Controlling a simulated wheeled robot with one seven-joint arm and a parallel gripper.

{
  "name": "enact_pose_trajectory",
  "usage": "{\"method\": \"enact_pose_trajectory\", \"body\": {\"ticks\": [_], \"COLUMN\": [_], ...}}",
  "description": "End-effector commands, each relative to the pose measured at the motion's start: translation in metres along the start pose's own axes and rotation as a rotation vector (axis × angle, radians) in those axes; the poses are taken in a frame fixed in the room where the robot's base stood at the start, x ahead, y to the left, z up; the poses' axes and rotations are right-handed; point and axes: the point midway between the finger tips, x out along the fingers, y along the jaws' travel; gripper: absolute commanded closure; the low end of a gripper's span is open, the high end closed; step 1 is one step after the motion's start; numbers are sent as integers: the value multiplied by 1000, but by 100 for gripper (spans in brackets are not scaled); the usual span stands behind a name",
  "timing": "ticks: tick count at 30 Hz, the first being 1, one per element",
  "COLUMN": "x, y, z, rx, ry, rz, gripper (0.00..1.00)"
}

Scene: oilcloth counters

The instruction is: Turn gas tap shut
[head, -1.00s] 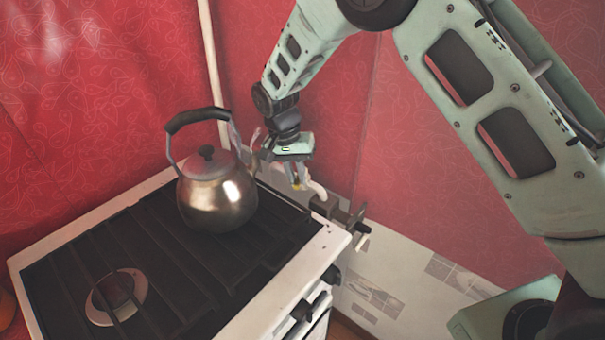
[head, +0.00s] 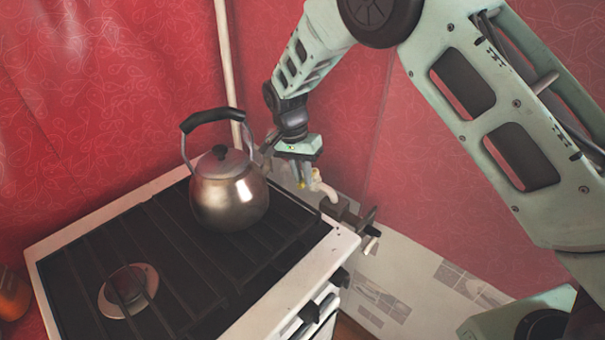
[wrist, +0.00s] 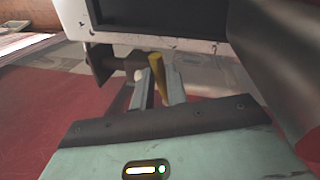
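The yellow tap lever (wrist: 157,72) shows in the wrist view between the two fingers of my gripper (wrist: 159,88). It looks close to the right finger, with a narrow dark gap toward the left finger. I cannot tell whether it touches either finger. In the head view my gripper (head: 305,180) points down behind the stove's back right corner, by the pale pipe. A small bit of yellow shows at its fingertips. The fingers stand a little apart. The tap's body is mostly hidden in the head view.
A metal kettle (head: 228,195) stands on the stove (head: 85,228), left of my gripper. A dark bracket-like part (head: 345,212) sits right of the pale pipe (head: 325,188). A thin upright pipe (head: 226,60) runs along the red wall. A green-grey arm of mine spans the upper right.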

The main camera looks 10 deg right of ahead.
Motion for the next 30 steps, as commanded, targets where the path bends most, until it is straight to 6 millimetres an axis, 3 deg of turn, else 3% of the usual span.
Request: {"method": "enact_pose_trajectory", "body": {"ticks": [1,2,14,20,30], "x": [-2,-2,-7,-41,-121], "y": [0,0,0,-2,-1], "z": [-2,-2,0,-1,-1], "rx": [1,1,0,-1,0], "ry": [4,3,1,3,3], "rz": [-4,-3,-2,-7,-6], "gripper": [72,64,64,64,64]}}
